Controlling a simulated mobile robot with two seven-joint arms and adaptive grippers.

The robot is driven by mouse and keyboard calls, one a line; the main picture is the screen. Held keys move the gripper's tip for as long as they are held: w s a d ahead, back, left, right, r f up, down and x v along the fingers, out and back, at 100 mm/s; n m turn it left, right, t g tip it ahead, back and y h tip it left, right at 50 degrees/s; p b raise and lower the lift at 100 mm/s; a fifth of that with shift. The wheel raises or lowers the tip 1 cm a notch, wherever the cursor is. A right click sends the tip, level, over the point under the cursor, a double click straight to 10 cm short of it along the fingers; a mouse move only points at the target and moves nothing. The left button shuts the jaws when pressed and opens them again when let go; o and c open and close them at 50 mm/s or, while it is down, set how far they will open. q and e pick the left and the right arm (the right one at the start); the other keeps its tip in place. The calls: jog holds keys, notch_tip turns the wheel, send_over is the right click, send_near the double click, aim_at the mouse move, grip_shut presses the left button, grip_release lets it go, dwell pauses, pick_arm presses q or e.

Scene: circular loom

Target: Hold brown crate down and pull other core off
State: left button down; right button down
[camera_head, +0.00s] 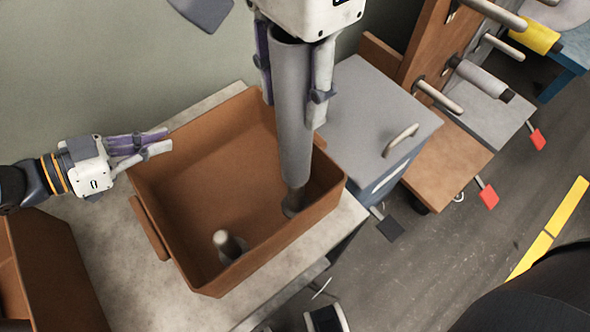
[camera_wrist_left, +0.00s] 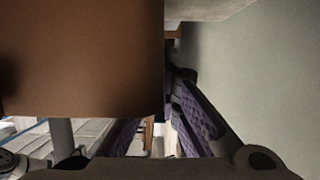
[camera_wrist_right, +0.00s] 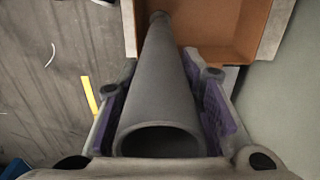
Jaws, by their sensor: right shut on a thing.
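The brown crate (camera_head: 185,190) stands open on a pale table. My right gripper (camera_head: 292,92) is shut on a long grey core (camera_head: 293,140), which stands nearly upright over the crate's right side. The core's hollow upper end faces the camera in the right wrist view (camera_wrist_right: 158,138). Below its lower end a short peg (camera_head: 292,204) shows; I cannot tell whether they still overlap. A second peg (camera_head: 228,244) stands bare at the crate's front. My left gripper (camera_head: 168,141) has its fingers apart at the crate's left rim; the crate wall (camera_wrist_left: 80,60) fills much of the left wrist view.
A grey-topped cabinet (camera_head: 365,110) with a handle stands right of the crate. A wooden rack with pegs (camera_head: 440,98) and a grey spool (camera_head: 482,78) is beyond it. Another brown crate (camera_head: 55,280) is at lower left. The table (camera_head: 110,250) has bare room left of the crate.

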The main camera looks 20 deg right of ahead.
aim_at(290, 57)
notch_tip(290, 57, up, 8)
dwell(0.8)
dwell(0.3)
pick_arm(q)
jog(key=c, duration=1.7)
grip_release()
